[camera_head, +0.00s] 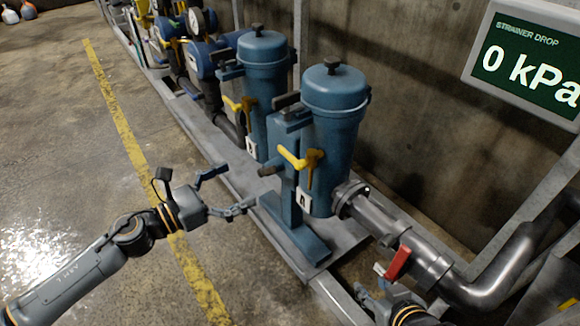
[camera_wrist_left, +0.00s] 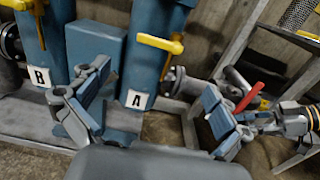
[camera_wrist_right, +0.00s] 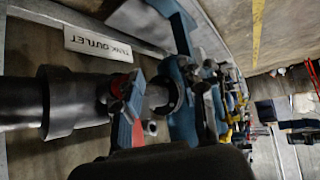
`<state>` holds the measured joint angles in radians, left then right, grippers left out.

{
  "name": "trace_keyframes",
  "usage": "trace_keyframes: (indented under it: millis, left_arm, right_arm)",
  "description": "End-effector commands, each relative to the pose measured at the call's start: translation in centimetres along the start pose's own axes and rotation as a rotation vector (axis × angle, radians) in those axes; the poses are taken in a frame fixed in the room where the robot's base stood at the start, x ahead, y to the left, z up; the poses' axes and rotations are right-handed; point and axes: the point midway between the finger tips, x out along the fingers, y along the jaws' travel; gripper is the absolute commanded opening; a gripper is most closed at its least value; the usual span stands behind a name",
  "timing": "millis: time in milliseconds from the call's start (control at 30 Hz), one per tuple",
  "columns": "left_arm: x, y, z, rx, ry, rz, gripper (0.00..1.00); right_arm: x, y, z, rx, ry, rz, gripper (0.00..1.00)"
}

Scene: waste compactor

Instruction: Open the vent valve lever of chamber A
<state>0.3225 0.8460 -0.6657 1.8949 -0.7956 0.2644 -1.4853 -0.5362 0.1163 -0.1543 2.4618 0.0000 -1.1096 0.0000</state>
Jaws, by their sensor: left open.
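Chamber A (camera_head: 333,125) is a blue upright canister with a white "A" label (camera_head: 304,201). A yellow lever (camera_head: 292,157) is on its front, sticking out to the left; it also shows in the left wrist view (camera_wrist_left: 158,43), lying roughly level above the "A" label. My left gripper (camera_head: 231,190) is open and empty, apart from the lever, to its lower left. My right gripper (camera_head: 376,290) is low at the right, close to a red lever (camera_head: 398,263) on the outlet pipe. Whether its fingers touch the red lever is unclear.
Chamber B (camera_head: 263,80) is a similar blue canister behind, with its own yellow lever (camera_head: 239,107). A sign (camera_head: 525,65) reads "STRAINER DROP 0 kPa". A grey pipe (camera_head: 420,262) runs to the lower right. The floor left of the metal skid is free, with a yellow line.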

Motion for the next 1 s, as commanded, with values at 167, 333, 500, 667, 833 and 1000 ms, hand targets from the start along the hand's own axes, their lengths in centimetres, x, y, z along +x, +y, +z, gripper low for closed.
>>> trace_keyframes:
  millis: [167, 333, 500, 667, 833, 1000]
  left_arm:
    - [1.5, -0.1, 0.3, 0.008, -0.003, -0.004, 1.00]
    - [4.9, -0.1, 0.4, 0.006, -0.004, -0.005, 1.00]
    - [8.6, -0.1, 0.3, 0.006, -0.003, -0.004, 1.00]
    - [11.4, -0.2, 0.2, 0.005, -0.002, -0.004, 1.00]
    - [13.2, -0.1, 0.0, 0.003, -0.001, -0.001, 1.00]
    - [13.8, -0.1, 0.1, 0.003, -0.001, -0.001, 1.00]
  right_arm:
    - [-0.4, 0.1, 0.7, 0.001, -0.039, 0.003, 0.40]
    - [-0.9, 0.3, 2.3, 0.002, -0.118, 0.007, 0.40]
    - [-1.2, 0.4, 3.3, 0.004, -0.167, 0.010, 0.40]
    - [-1.1, 0.4, 3.2, 0.004, -0.163, 0.009, 0.40]
    - [-0.8, 0.3, 2.7, 0.003, -0.134, 0.008, 0.40]
    - [-0.8, 0.3, 2.5, 0.002, -0.127, 0.007, 0.40]
